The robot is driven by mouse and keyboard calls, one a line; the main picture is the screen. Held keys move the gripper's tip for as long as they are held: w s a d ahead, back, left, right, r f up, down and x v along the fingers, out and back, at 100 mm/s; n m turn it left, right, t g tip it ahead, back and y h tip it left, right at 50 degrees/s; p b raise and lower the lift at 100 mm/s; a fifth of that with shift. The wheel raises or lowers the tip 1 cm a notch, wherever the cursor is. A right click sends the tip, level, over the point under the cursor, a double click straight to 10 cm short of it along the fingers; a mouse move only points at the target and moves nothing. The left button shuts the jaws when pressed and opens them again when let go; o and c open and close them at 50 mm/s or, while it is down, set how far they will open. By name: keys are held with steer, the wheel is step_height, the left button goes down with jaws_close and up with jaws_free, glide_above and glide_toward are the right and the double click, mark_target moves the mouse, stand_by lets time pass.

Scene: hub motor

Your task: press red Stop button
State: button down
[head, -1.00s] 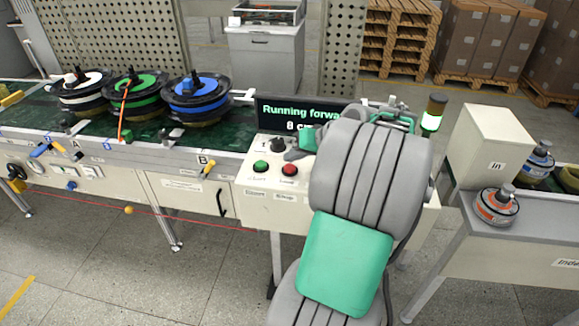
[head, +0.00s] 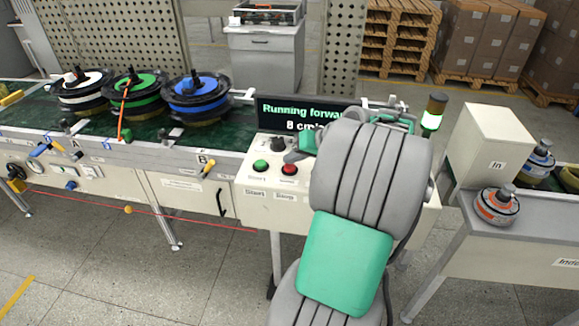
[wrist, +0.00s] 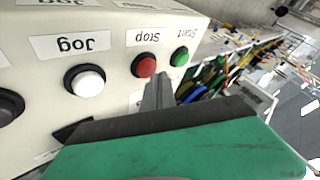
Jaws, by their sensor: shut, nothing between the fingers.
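The red Stop button (head: 290,169) sits on the sloped cream control panel (head: 322,205), right of the green Start button (head: 261,166). In the wrist view, which is upside down, the red button (wrist: 145,66) shows uncovered under its Stop label (wrist: 147,37). My gripper (wrist: 160,84) is shut and empty, its fingertips beside the red button's lower right edge in that view. Whether they touch the panel I cannot tell. In the head view the green gripper body (head: 304,143) is just above and behind the button, partly hidden by my grey forearm.
A display (head: 300,115) reads "Running forward" and 8 cm, partly covered. A black knob (head: 278,144) and a white Jog button (wrist: 88,83) share the panel. The conveyor (head: 120,141) at left carries large hubs. A stack light (head: 434,114) stands at right.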

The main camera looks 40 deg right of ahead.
mark_target(293, 167)
steer(key=shift+f+b, duration=0.3)
steer(key=shift+f, duration=0.3)
stand_by(0.7)
steer(key=shift+r, duration=0.1)
steer(key=shift+r+p, duration=0.9)
steer(key=shift+p, duration=0.05)
steer(key=shift+r, duration=0.1)
step_height(293, 167, up, 5)
steer(key=p, duration=0.4)
steer(key=shift+p, duration=0.3)
